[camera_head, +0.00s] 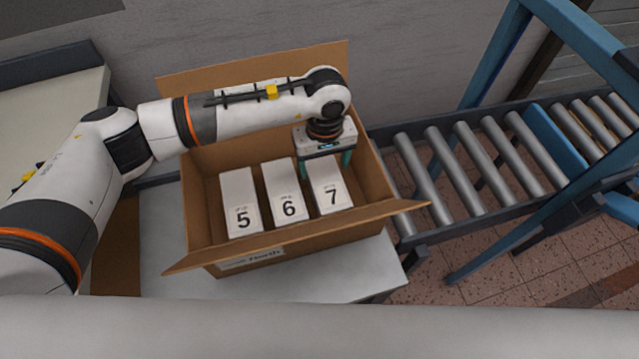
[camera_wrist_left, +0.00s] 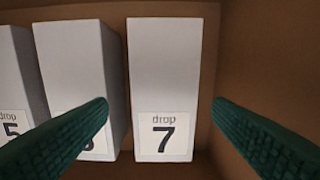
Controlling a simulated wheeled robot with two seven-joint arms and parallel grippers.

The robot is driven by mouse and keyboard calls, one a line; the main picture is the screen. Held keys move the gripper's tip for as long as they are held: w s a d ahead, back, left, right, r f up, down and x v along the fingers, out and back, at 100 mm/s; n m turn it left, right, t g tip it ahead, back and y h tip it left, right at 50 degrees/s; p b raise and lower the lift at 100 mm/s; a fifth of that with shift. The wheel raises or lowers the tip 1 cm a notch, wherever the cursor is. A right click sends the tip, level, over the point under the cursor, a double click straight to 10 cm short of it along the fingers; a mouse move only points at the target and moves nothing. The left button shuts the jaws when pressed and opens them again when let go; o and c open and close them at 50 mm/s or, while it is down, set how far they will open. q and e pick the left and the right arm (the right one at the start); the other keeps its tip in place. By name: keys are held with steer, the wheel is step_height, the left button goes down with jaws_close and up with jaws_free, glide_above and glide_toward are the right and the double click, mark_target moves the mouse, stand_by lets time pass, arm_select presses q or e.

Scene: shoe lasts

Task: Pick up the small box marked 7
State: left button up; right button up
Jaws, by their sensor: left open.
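The small white box marked 7 (camera_head: 329,188) stands in the open cardboard box (camera_head: 207,240), rightmost of three small boxes. The small box marked 7 (camera_wrist_left: 163,90) is at the middle of the left wrist view, its label facing the camera. My left gripper (camera_head: 325,165) is over the rear part of this box, fingers pointing down. In the left wrist view my left gripper (camera_wrist_left: 161,102) is open, with one green finger on each side of the box marked 7. The left finger overlaps the view of the box marked 6 (camera_wrist_left: 78,75). I cannot tell whether the fingers touch anything.
The small boxes marked 5 (camera_head: 240,200) and 6 (camera_head: 284,192) stand to the left of it with narrow gaps. The cardboard flaps are spread outward. The carton rests on a light table (camera_head: 160,235). A roller conveyor (camera_head: 465,165) with blue framing stands at right.

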mark_target(327, 179)
arm_select(q)
steer(key=f, duration=0.2)
steer(key=f+p, duration=0.1)
steer(key=f, duration=0.5)
steer(key=shift+s+d+f, duration=0.2)
steer(key=shift+d, duration=0.15)
steer(key=shift+a+f, duration=0.1)
steer(key=shift+f, duration=0.35)
steer(key=shift+w, duration=0.1)
steer(key=c, duration=0.8)
